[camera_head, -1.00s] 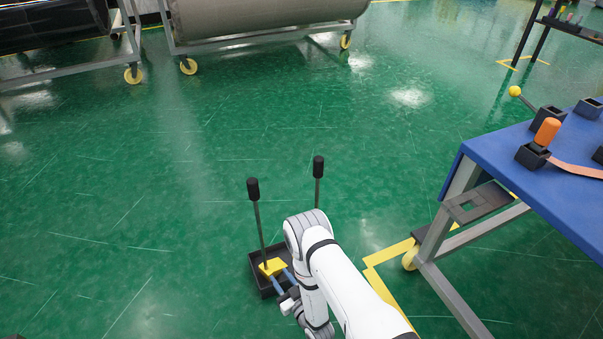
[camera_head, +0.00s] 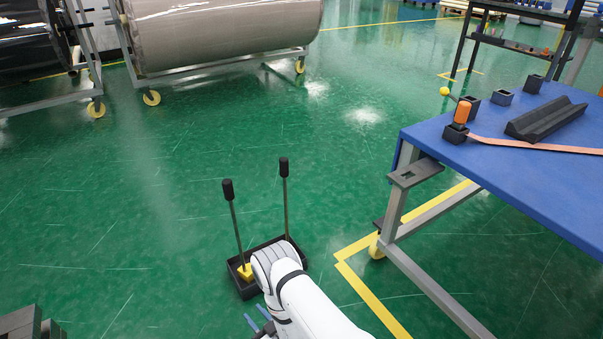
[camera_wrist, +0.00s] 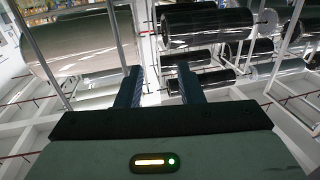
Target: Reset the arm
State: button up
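My white arm (camera_head: 300,300) reaches up from the bottom edge in the head view. My gripper (camera_head: 257,318) shows there only in part, as blue fingers below the black tray and clear of it. In the wrist view my gripper (camera_wrist: 160,80) has its two dark blue fingers spread apart. Nothing is held between them; distant rolls and racks show behind.
The black floor tray (camera_head: 243,289) has two upright black-topped rods and a yellow piece (camera_head: 246,272), and is partly hidden by my arm. A blue-topped table (camera_head: 530,185) stands right. Wrapped rolls on wheeled frames (camera_head: 220,35) stand behind. Green floor (camera_head: 110,220) is open at left.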

jog(key=w+d+r+m+g+h+p, duration=0.15)
jog(key=w+r+p, duration=0.25)
jog(key=w+r, duration=0.45)
jog(key=w+r+n+t+h+p, duration=0.1)
jog(key=w+r+h+p, duration=0.3)
jog(key=r, duration=0.8)
jog(key=w+d+r+m+g+h+p, duration=0.1)
jog(key=d+r+p, duration=0.25)
jog(key=r, duration=0.55)
jog(key=w+d+r+m+g+h+p, duration=0.1)
jog(key=w+d+r+p, duration=0.2)
jog(key=r, duration=0.6)
jog(key=d+r+m+g+h+p, duration=0.1)
jog(key=d+r+p, duration=0.25)
jog(key=r, duration=0.45)
jog(key=s+d+r+m+g+h+p, duration=0.15)
jog(key=s+d+r+p, duration=0.4)
jog(key=r, duration=0.65)
jog(key=s+d+r+m+g+h+p, duration=0.15)
jog(key=s+d+r+p, duration=0.25)
jog(key=s+d+r, duration=0.5)
jog(key=s+d+r+m+g+p, duration=0.2)
jog(key=s+r+p, duration=0.5)
jog(key=s+r, duration=0.8)
jog(key=s+d+g, duration=0.1)
jog(key=s+g, duration=0.1)
jog(key=shift+s+r+h, duration=0.35)
jog(key=shift+s+r, duration=0.05)
